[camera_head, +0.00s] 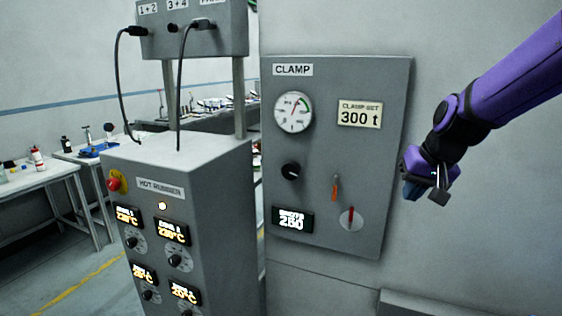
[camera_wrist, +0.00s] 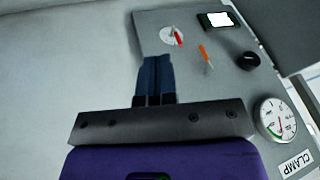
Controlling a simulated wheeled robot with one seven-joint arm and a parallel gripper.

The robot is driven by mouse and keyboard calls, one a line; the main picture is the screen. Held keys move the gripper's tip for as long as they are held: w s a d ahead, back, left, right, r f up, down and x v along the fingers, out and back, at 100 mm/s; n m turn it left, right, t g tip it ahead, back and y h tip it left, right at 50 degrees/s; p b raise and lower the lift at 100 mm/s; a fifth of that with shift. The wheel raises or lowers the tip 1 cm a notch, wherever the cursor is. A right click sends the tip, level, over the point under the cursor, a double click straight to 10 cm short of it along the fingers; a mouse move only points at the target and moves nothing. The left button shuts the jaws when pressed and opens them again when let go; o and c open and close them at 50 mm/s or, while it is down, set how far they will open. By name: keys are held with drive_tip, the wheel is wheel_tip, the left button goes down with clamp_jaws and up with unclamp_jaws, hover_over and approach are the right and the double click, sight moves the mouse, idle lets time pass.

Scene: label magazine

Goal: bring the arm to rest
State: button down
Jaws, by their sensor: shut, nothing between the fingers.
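My purple arm comes in from the upper right in the head view. My gripper (camera_head: 412,188) hangs just right of the grey clamp panel (camera_head: 330,75), in front of the pale wall. In the wrist view my gripper (camera_wrist: 155,62) shows its two dark blue fingers pressed together, with nothing between them. The clamp panel (camera_wrist: 192,55) stands beyond and to the right of the fingers there. The fingers look apart from the panel, but the exact gap is hard to judge.
The panel carries a gauge (camera_head: 293,112), a black knob (camera_head: 290,171), an orange lever (camera_head: 335,187) and a red-marked dial (camera_head: 351,219). A hot-runner cabinet (camera_head: 205,165) with cables stands left. Benches (camera_head: 40,178) stand farther left. The wall right of the panel is bare.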

drive_tip(key=s+d+r+h, duration=0.1)
drive_tip(key=s+r, duration=0.2)
drive_tip(key=s, duration=0.8)
drive_tip(key=s+d+r+n+t+h, duration=0.1)
drive_tip(key=s+r, duration=0.2)
drive_tip(key=s, duration=0.9)
drive_tip(key=shift+s+d+r+n, duration=0.2)
drive_tip(key=shift+d+r+n, duration=0.1)
drive_tip(key=shift+d+r, duration=0.1)
